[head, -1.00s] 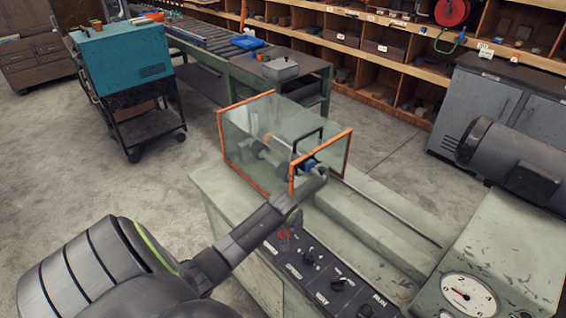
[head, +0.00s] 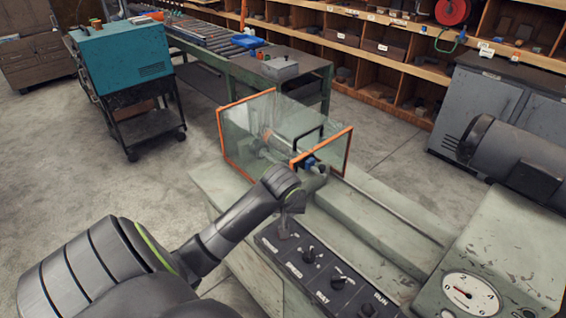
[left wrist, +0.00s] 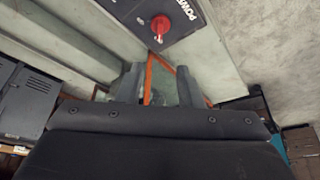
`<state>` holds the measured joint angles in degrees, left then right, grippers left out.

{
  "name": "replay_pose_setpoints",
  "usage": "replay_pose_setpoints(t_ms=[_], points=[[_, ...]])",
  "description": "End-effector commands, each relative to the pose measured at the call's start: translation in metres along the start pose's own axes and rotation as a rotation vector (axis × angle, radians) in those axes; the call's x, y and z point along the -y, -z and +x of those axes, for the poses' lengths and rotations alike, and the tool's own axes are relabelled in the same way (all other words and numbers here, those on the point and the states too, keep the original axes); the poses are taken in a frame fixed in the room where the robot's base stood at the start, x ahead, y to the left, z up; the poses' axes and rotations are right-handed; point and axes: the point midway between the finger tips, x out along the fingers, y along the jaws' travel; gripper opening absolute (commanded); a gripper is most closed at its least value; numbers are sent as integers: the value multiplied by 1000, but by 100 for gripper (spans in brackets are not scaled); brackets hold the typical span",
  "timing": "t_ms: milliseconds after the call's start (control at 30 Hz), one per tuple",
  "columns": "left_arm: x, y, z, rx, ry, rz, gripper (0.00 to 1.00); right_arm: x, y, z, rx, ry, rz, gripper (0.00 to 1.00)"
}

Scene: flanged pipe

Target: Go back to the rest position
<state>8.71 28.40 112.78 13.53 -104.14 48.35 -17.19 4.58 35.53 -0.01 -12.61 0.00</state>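My left arm reaches in from the lower left of the head view, its wrist (head: 280,181) in front of the clear guard box with orange edges (head: 349,150). In the left wrist view, the two fingers of my left gripper (left wrist: 158,88) stand apart with nothing between them. An orange guard edge (left wrist: 149,78) shows beyond them. Behind the guard panels, a blurred pipe-like part (head: 264,150) and a blue piece (head: 309,163) are partly visible. My right gripper is in neither view.
A control panel (head: 320,275) with several knobs lies below my wrist. Its red power knob (left wrist: 160,24) shows in the left wrist view. A round gauge (head: 468,297) and a motor (head: 510,160) are at right. A teal cabinet (head: 122,58) on a cart stands back left, with open floor between.

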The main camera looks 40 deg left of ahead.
Motion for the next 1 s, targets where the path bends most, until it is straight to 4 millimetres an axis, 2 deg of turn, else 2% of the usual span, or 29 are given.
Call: replay_pose_setpoints(t_ms=[567,667,833,1000], points=[[1,-4,1,2,-2,8,33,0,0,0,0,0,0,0],[4,-20,5,10,-8,49,33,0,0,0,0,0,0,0],[17,-78,10,31,-40,199,33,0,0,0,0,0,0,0],[36,-138,3,38,-76,360,33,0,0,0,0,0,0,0]])
